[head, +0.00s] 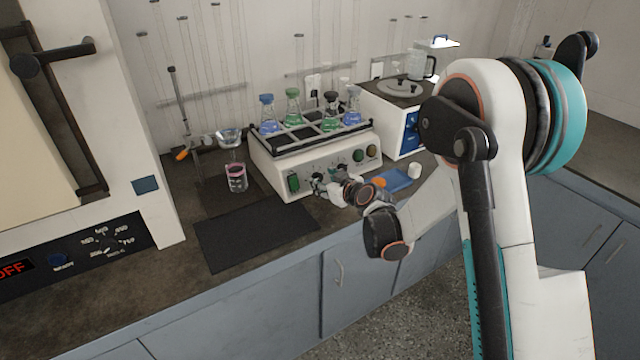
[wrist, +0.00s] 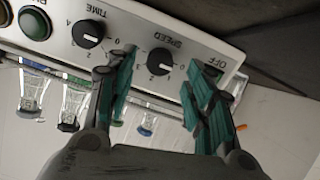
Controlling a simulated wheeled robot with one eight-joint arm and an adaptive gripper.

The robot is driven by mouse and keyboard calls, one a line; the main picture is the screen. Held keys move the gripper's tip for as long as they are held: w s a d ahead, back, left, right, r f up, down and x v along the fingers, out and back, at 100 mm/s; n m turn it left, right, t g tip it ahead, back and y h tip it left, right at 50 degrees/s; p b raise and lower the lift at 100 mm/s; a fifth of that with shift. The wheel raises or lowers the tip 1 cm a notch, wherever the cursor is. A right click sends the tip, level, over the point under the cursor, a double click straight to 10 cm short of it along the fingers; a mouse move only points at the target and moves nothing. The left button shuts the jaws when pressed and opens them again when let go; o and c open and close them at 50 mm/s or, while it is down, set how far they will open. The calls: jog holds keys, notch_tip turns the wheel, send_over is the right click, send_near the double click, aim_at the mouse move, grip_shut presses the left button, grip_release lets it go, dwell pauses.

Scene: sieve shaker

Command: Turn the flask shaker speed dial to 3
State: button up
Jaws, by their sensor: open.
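The flask shaker (head: 262,160) is a white box with a flask rack on top, on the bench in the head view. Its black speed dial (wrist: 160,61) lies under the printed word SPEED in the wrist view, which shows the panel tilted and roughly upside down. The dial's pointer is too small to read surely. My gripper (wrist: 161,72) is open, with one teal-padded finger on each side of the dial; I cannot tell whether they touch it. In the head view my gripper (head: 322,186) is at the shaker's front panel and hides the dial there.
The TIME dial (wrist: 88,34) sits close to the left finger in the wrist view, with a green button (wrist: 34,23) beyond it. Several flasks stand in the rack. A pink-rimmed beaker (head: 236,178) and a dark mat (head: 250,236) lie left of my gripper.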

aim_at(319, 178)
jog(key=shift+b+x, duration=0.4)
jog(key=shift+x, duration=1.45)
jog(key=c, duration=1.1)
